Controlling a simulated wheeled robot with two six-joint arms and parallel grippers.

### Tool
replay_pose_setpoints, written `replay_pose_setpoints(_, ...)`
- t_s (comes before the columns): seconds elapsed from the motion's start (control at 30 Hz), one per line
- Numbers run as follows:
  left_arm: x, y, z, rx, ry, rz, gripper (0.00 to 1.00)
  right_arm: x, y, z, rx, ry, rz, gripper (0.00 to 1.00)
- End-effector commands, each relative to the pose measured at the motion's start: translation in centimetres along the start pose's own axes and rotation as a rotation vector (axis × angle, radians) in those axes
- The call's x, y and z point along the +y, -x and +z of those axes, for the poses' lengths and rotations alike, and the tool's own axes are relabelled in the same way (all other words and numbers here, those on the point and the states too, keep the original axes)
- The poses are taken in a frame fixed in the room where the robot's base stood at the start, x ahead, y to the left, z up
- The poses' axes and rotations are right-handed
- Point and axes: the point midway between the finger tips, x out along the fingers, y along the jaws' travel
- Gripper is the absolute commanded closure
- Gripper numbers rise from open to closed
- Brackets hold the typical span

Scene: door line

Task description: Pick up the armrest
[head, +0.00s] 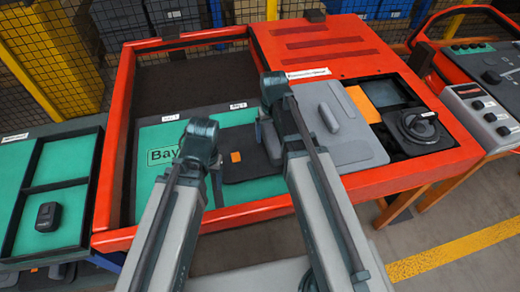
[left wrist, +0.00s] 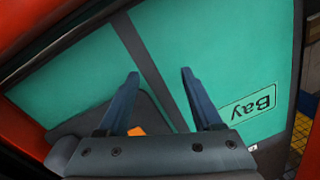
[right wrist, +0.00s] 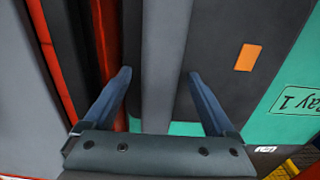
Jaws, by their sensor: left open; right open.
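A long grey bar, which looks like the armrest (right wrist: 165,60), runs between the open fingers of my right gripper (right wrist: 160,85) in the right wrist view. I cannot tell if the fingers touch it. In the head view my right gripper (head: 267,140) points down beside the dark panel (head: 245,138) and largely hides the bar. My left gripper (head: 215,180) is open and empty above the teal mat (head: 150,130). Its fingers (left wrist: 160,85) show in the left wrist view, with the orange square (left wrist: 136,131) of the dark panel below.
A red frame (head: 118,150) surrounds the work area. A grey panel with a raised handle (head: 328,118) lies to the right, and a dark round part (head: 420,125) is beyond it. A teal tray (head: 70,190) with a small black item (head: 46,216) stands at left. The dark back-left area is empty.

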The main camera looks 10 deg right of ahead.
Motion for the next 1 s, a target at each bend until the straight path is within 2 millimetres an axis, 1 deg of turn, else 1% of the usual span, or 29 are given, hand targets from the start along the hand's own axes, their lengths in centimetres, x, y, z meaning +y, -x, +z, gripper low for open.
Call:
replay_pose_setpoints(0.03, 0.03, -0.26, -0.01, 0.000, 0.000, 0.000, 0.33, 0.01, -0.26, 0.00, 0.000, 0.000, 0.000, 0.10)
replay_pose_setpoints(0.2, 0.01, -0.07, 0.00, 0.000, 0.000, 0.000, 0.33, 0.02, -0.07, 0.00, 0.000, 0.000, 0.000, 0.10)
replay_pose_setpoints(0.23, 0.01, -0.06, 0.00, 0.000, 0.000, 0.000, 0.33, 0.02, -0.06, 0.00, 0.000, 0.000, 0.000, 0.12)
replay_pose_setpoints(0.37, 0.01, -0.06, 0.00, 0.000, 0.000, 0.000, 0.33, 0.02, -0.06, 0.00, 0.000, 0.000, 0.000, 0.35)
replay_pose_setpoints(0.4, 0.01, -0.06, 0.00, 0.000, 0.000, 0.000, 0.33, 0.02, -0.06, 0.00, 0.000, 0.000, 0.000, 0.42)
replay_pose_setpoints(0.47, 0.01, -0.06, 0.00, 0.000, 0.000, 0.000, 0.33, 0.02, -0.06, 0.00, 0.000, 0.000, 0.000, 0.53)
replay_pose_setpoints(0.5, 0.01, -0.06, 0.00, 0.000, 0.000, 0.000, 0.33, 0.02, -0.06, 0.00, 0.000, 0.000, 0.000, 0.60)
replay_pose_setpoints(0.57, 0.01, -0.07, 0.00, 0.000, 0.000, 0.000, 0.33, 0.02, -0.07, 0.00, 0.000, 0.000, 0.000, 0.71)
replay_pose_setpoints(0.6, 0.01, -0.07, 0.00, 0.000, 0.000, 0.000, 0.33, 0.02, -0.07, 0.00, 0.000, 0.000, 0.000, 0.78)
replay_pose_setpoints(0.67, 0.01, -0.07, 0.00, 0.000, 0.000, 0.000, 0.33, 0.02, -0.07, 0.00, 0.000, 0.000, 0.000, 0.89)
replay_pose_setpoints(0.7, 0.01, -0.07, 0.00, 0.000, 0.000, 0.000, 0.33, 0.02, -0.07, 0.00, 0.000, 0.000, 0.000, 0.96)
replay_pose_setpoints(0.73, 0.01, -0.07, 0.00, 0.000, 0.000, 0.000, 0.33, 0.02, -0.07, 0.00, 0.000, 0.000, 0.000, 1.00)
replay_pose_setpoints(1.0, 0.00, -0.05, 0.00, 0.000, 0.000, 0.000, 0.33, 0.01, -0.05, 0.01, 0.000, 0.000, 0.000, 1.00)
